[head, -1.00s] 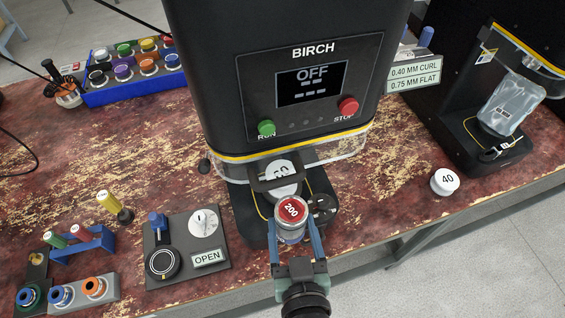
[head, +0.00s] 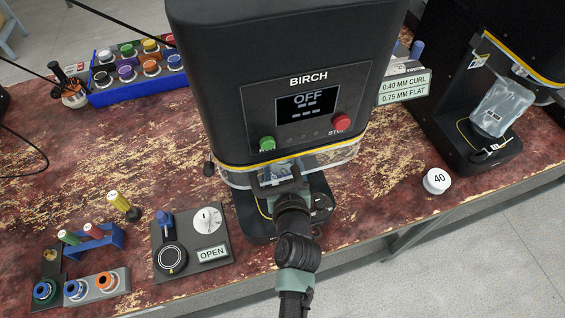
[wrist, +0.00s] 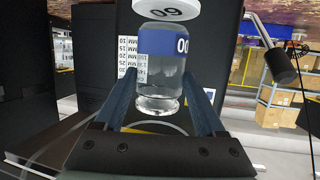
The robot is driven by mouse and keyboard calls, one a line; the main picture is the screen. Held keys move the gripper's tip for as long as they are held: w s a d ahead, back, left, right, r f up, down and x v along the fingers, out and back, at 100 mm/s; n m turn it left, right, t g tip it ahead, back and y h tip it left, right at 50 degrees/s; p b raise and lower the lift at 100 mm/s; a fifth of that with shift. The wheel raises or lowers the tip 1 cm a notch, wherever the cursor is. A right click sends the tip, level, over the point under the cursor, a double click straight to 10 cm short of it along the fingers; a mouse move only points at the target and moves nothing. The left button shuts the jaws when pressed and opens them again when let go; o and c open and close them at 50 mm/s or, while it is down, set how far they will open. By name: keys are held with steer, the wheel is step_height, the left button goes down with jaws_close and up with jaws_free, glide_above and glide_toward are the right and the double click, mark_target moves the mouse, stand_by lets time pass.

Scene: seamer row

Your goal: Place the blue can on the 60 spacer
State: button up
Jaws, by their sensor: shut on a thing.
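The blue can (wrist: 158,48), a clear jar-like body with a blue band marked "00", is between the two fingers of my gripper (wrist: 162,95) in the wrist view. My gripper is shut on it. The white 60 spacer (wrist: 165,11) is at the top edge of the wrist view, right against the can's far end. I cannot tell whether they touch. In the head view my gripper (head: 290,192) reaches into the front of the BIRCH seamer (head: 262,105). A bit of blue shows behind the bar there, and my wrist hides most of the can and the spacer.
The machine's display reads OFF. A white 40 spacer (head: 437,181) stands on the table to the right. A control plate (head: 193,243) with an OPEN label lies left of my arm. A blue rack (head: 135,88) of coloured cans stands at the back left.

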steer(key=shift+w+f, duration=0.15)
steer(key=shift+f, duration=0.6)
steer(key=shift+f+b, duration=0.15)
steer(key=shift+b, duration=0.2)
steer(key=o, duration=1.4)
steer(key=shift+r, duration=0.25)
steer(key=shift+b+v, duration=1.25)
steer(key=shift+v, duration=4.75)
